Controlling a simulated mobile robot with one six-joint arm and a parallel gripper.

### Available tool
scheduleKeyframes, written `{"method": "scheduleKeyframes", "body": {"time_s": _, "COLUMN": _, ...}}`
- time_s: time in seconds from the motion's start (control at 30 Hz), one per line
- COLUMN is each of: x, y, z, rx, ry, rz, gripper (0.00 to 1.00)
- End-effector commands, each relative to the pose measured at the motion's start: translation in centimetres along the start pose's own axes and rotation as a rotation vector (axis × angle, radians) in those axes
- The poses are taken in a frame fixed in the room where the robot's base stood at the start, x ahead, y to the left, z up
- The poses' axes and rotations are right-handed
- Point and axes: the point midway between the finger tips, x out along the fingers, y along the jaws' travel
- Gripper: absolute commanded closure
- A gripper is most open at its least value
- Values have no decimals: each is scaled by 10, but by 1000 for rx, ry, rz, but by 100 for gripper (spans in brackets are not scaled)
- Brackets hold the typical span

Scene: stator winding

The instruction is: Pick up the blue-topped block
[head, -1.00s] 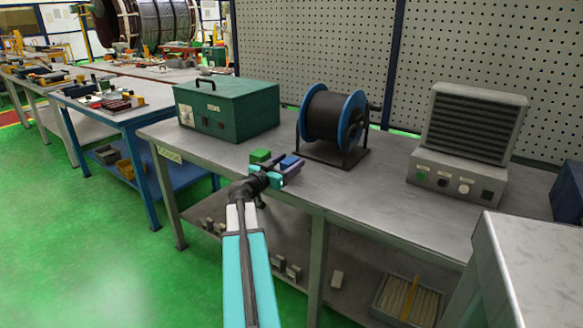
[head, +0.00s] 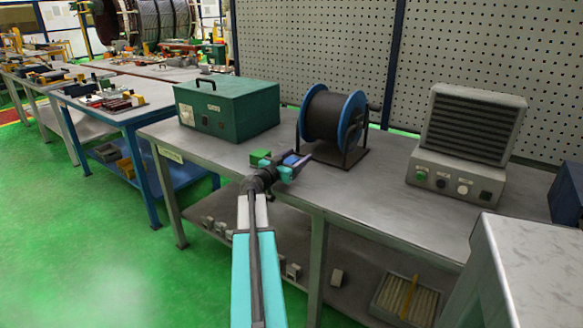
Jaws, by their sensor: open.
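The blue-topped block (head: 291,159) sits on the grey workbench (head: 385,205) near its front edge, partly hidden by my gripper. My gripper (head: 297,161) is open at the block, with a purple finger along its right side. The other finger is hard to make out, and I cannot tell whether either finger touches the block. A green block (head: 260,156) stands just left of the blue-topped one, close to my gripper.
A green metal case (head: 228,108) stands behind on the left. A black cable reel with blue flanges (head: 335,118) stands close behind the blocks. A grey box with a louvred panel (head: 468,145) is at the right. The bench between reel and box is clear.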

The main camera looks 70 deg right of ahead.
Motion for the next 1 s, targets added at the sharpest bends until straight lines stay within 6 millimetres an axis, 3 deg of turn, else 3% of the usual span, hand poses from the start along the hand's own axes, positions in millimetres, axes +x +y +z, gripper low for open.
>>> {"method": "scheduleKeyframes", "body": {"time_s": 0.37, "x": 0, "y": 0, "z": 0, "rx": 0, "ry": 0, "rz": 0, "gripper": 43}}
{"method": "scheduleKeyframes", "body": {"time_s": 0.67, "x": 0, "y": 0, "z": 0, "rx": 0, "ry": 0, "rz": 1, "gripper": 94}}
{"method": "scheduleKeyframes", "body": {"time_s": 1.0, "x": 0, "y": 0, "z": -2, "rx": 0, "ry": 1, "rz": 1, "gripper": 95}}
